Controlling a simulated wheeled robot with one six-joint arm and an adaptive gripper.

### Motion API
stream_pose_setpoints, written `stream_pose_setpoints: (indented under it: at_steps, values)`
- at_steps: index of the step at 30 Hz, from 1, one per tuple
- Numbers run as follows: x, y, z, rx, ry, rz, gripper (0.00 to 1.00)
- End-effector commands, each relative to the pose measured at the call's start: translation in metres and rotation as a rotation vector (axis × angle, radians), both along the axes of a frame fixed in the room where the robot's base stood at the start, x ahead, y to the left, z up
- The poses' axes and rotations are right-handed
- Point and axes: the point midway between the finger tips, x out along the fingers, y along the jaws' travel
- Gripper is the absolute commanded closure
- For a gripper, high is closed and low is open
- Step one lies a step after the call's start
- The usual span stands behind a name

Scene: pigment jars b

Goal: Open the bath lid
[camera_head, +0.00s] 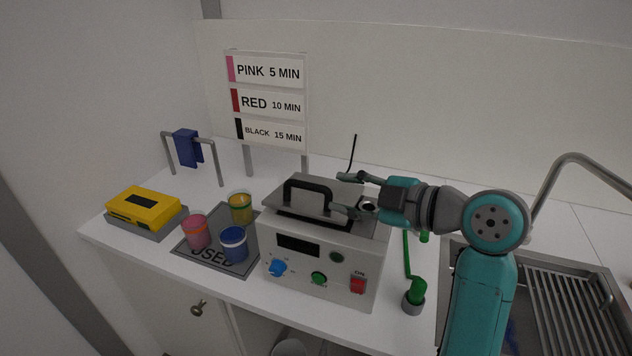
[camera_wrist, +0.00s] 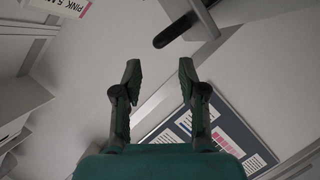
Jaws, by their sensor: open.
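The bath (camera_head: 318,268) is a pale box with a dark display, knobs and a red switch on its front. Its grey lid (camera_head: 275,199) lies flat and closed on top, with a black arched handle (camera_head: 307,185). My gripper (camera_head: 343,194) comes from the right and is open over the right part of the lid. Its fingertips are near the handle's right end; I cannot tell whether they touch it. In the wrist view the open fingers (camera_wrist: 159,75) have nothing between them. A dark bar, perhaps the handle (camera_wrist: 172,32), shows beyond them.
Pink (camera_head: 196,232), blue (camera_head: 233,244) and yellow (camera_head: 240,207) jars stand on a dark mat (camera_head: 210,263) left of the bath. A thin black rod (camera_head: 352,152) rises behind the lid. A green tool (camera_head: 414,290) and sink (camera_head: 575,290) are at right.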

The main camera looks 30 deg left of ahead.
Motion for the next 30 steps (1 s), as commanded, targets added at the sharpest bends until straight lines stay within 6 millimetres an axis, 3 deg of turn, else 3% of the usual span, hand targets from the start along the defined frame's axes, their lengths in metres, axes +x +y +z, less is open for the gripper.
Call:
stream_pose_setpoints:
  at_steps: [9, 15, 28, 30]
  values:
    - [0.004, 0.055, -0.015, -0.003, 0.002, 0.002, 0.59]
    - [0.006, 0.077, -0.021, -0.002, 0.001, 0.000, 0.59]
    - [0.007, 0.085, -0.024, -0.003, 0.001, -0.002, 0.59]
    - [0.007, 0.085, -0.024, -0.003, 0.001, -0.002, 0.76]
